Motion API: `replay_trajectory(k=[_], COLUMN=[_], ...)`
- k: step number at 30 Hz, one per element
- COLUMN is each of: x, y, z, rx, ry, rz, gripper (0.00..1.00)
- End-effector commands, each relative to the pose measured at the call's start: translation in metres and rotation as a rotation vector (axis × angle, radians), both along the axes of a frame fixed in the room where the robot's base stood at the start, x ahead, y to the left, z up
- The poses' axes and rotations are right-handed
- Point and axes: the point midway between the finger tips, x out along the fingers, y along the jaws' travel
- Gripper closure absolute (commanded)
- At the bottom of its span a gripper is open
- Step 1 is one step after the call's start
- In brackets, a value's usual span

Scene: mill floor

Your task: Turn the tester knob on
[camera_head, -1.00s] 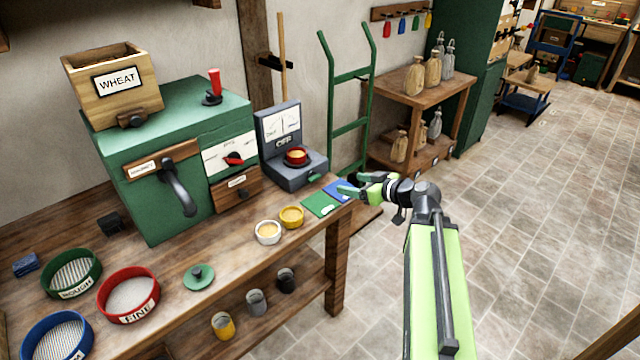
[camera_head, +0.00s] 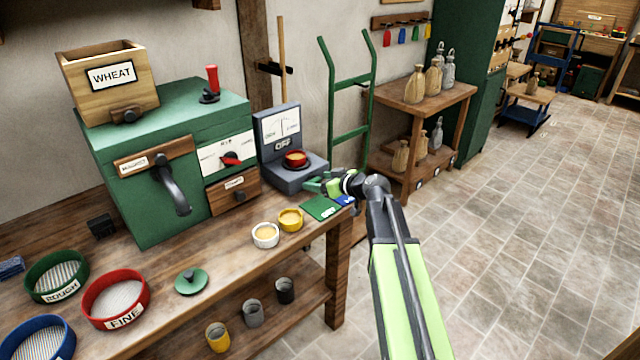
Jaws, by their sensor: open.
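The tester (camera_head: 282,138) is a dark grey unit on the bench, with an upright dial panel and a sign that reads OFF. A red and yellow round cup or dish (camera_head: 295,158) sits on its base. The tester's knob is hard to make out; a small dark part shows at the base's front right, close to my gripper. My gripper (camera_head: 312,184) is open at the front right of the tester base, fingers pointing left. I cannot tell whether a fingertip touches the base.
The green mill (camera_head: 165,150) with a red-pointer dial stands left of the tester. Green and blue cards (camera_head: 320,208) lie below my gripper. White (camera_head: 265,235) and yellow (camera_head: 291,220) cups stand near the bench's front edge. A green hand truck (camera_head: 348,133) stands behind.

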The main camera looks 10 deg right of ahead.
Motion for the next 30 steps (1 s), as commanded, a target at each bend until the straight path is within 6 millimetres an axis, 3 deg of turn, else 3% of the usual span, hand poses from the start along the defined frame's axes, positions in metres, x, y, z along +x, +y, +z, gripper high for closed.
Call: replay_trajectory(k=[2,16,30], x=[-0.0003,-0.0004,0.0018], y=[-0.0002,-0.0006,-0.0036], z=[0.0002,0.0001,-0.0011], rx=[0.0,0.0,0.11], ry=[0.0,0.0,0.065], rz=[0.0,0.0,-0.001], gripper=[0.31,0.91,0.93])
